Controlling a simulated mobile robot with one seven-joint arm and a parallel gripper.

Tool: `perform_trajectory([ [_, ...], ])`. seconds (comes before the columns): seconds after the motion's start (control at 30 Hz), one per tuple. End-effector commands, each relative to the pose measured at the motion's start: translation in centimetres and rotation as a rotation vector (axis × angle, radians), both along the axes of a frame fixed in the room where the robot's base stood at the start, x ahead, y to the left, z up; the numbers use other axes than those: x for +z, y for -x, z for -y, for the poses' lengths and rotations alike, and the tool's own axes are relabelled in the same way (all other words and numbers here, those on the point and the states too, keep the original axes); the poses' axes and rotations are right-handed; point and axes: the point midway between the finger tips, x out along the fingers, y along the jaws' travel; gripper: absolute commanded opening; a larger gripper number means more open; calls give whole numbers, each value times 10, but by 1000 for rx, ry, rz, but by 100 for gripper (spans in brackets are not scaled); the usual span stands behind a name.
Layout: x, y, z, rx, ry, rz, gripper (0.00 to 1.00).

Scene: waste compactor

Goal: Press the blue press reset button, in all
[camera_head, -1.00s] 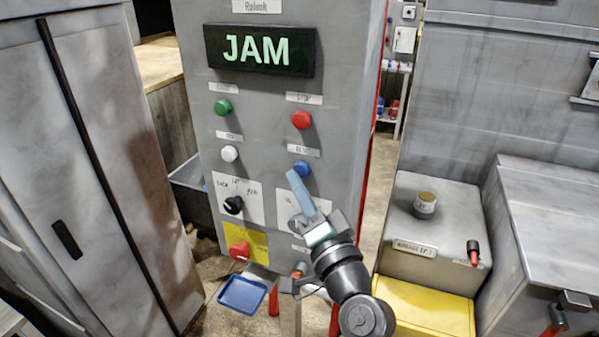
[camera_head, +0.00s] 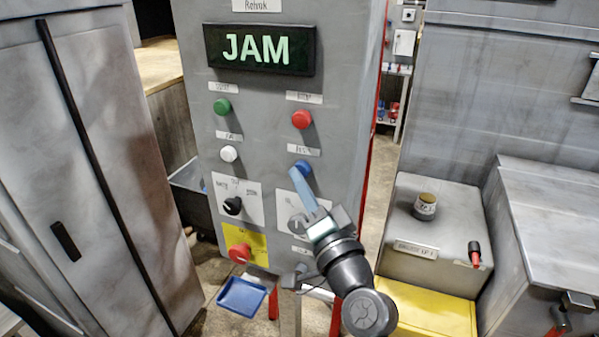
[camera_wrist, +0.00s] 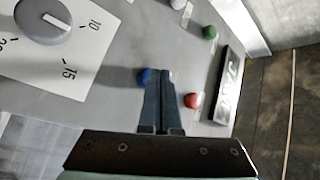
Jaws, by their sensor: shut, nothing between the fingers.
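The blue reset button (camera_head: 302,168) is on the grey control panel (camera_head: 262,110), below the red button. My gripper (camera_head: 294,173) is shut, with its fingertips at the lower left of the blue button in the head view. In the wrist view the closed fingers (camera_wrist: 157,74) overlap the edge of the blue button (camera_wrist: 144,76), part of which stays visible. I cannot tell whether the tips touch it. The display (camera_head: 260,49) reads JAM.
Nearby on the panel are a red button (camera_head: 302,119), a green button (camera_head: 222,106), a white button (camera_head: 229,154), a black selector (camera_head: 232,205) and a red knob on yellow (camera_head: 240,253). A dial (camera_wrist: 42,20) sits beside my fingers in the wrist view.

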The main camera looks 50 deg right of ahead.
Motion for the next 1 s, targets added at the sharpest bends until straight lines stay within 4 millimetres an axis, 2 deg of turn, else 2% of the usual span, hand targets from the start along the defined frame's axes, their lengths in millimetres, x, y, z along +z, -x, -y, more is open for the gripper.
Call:
perform_trajectory([
  [0.67, 1, -1, 5, -3, 1, 3, 0],
  [1.0, 1, 4, -7, -2, 1, 1, 0],
])
